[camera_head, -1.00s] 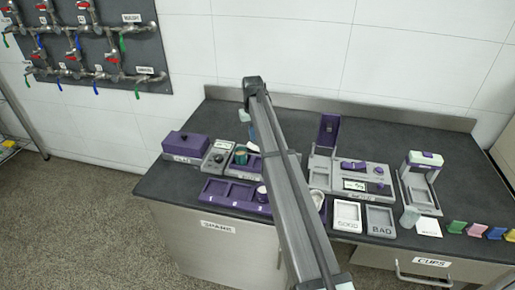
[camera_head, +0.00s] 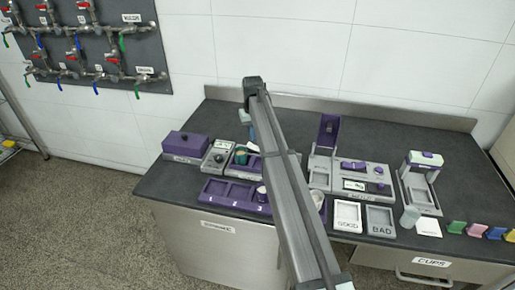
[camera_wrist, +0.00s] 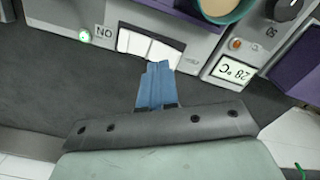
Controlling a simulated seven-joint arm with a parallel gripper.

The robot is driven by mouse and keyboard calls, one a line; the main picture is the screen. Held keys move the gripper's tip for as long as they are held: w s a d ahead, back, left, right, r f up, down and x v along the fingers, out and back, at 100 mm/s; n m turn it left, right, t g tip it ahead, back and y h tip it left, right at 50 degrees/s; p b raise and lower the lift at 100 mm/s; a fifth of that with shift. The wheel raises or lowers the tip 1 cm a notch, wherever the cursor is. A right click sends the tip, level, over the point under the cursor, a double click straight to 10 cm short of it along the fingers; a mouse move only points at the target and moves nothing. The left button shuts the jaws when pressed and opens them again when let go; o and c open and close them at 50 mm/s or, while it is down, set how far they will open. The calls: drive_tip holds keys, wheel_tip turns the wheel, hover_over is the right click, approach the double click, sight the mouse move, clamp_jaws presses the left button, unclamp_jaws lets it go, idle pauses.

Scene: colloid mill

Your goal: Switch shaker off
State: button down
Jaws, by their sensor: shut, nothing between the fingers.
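The shaker (camera_wrist: 65,12) is a grey unit with a white rocker switch (camera_wrist: 135,43) on its edge, seen upside down in the wrist view. A small lamp (camera_wrist: 85,37) beside the ON label glows green. A teal cup (camera_wrist: 222,8) with beige contents sits on the purple part of the shaker; the cup also shows in the head view (camera_head: 241,155). My gripper (camera_wrist: 160,66) has its blue fingers together and empty. The tips are at the rocker's edge; I cannot tell whether they touch. In the head view my arm hides part of the shaker.
Beside the shaker is a grey unit with a black knob (camera_wrist: 284,8) and a display (camera_wrist: 233,71). In front lies a purple numbered tray (camera_head: 228,205). To the right stand a purple-and-grey machine (camera_head: 358,178) and GOOD (camera_head: 347,216) and BAD (camera_head: 380,221) trays.

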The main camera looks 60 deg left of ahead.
sight(253, 146)
drive_tip(key=shift+f, duration=2)
idle(1.6)
drive_tip(key=shift+r, duration=3.5)
